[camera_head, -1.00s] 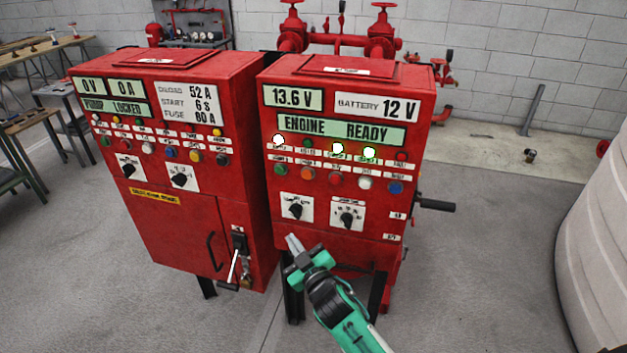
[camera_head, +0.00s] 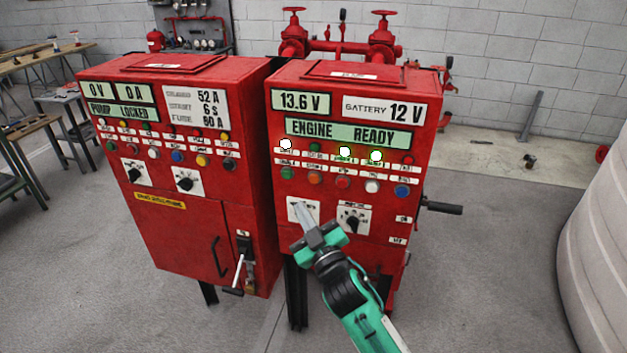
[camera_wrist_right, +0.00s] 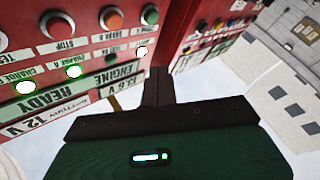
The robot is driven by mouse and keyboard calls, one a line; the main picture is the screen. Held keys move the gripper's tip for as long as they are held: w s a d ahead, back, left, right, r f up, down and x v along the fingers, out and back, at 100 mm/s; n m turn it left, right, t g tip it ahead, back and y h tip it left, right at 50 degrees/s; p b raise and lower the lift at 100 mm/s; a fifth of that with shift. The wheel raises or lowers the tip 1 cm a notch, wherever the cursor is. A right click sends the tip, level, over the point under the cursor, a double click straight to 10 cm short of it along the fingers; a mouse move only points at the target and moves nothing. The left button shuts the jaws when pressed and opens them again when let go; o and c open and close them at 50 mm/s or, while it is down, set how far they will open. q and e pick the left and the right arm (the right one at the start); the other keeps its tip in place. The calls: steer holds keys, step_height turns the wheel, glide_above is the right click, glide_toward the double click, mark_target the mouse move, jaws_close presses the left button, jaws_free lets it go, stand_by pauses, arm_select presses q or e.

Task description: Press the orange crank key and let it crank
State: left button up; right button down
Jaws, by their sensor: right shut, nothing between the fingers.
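The orange key (camera_head: 315,178) is a round button in the lower button row of the right red cabinet (camera_head: 290,252), between a green button (camera_head: 287,173) and a red one (camera_head: 343,183). It also shows in the right wrist view (camera_wrist_right: 111,18), near the top. My right gripper (camera_head: 303,211) is shut and empty. Its tips point up at the panel, below the orange key and in front of the left selector switch, whose knob they hide. They look apart from the orange key. The display (camera_head: 340,133) reads ENGINE READY. My left gripper is not in view.
A second red cabinet (camera_head: 165,225) reading PUMP LOCKED stands at the left. A black crank handle (camera_head: 443,208) sticks out of the right cabinet's side. Another selector switch (camera_head: 352,219) is just right of my gripper. A large pale tank (camera_head: 597,230) stands at the right.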

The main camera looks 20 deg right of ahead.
steer(key=w+d, duration=0.1)
steer(key=w, duration=0.1)
steer(key=w+d, duration=0.3)
steer(key=w, duration=0.1)
steer(key=shift+w+d, duration=0.3)
steer(key=shift+w, duration=0.05)
steer(key=shift+w, duration=0.1)
stand_by(1.8)
steer(key=shift+w+d, duration=0.2)
steer(key=shift+w+d, duration=0.25)
steer(key=shift+w, duration=0.1)
stand_by(0.8)
steer(key=shift+s, duration=0.1)
steer(key=shift+s+a, duration=0.45)
steer(key=shift+s, duration=0.15)
steer(key=shift+a, duration=0.1)
steer(key=s+a, duration=0.1)
steer(key=s, duration=0.1)
steer(key=s+a, duration=0.1)
steer(key=s, duration=0.1)
steer(key=shift+a, duration=0.3)
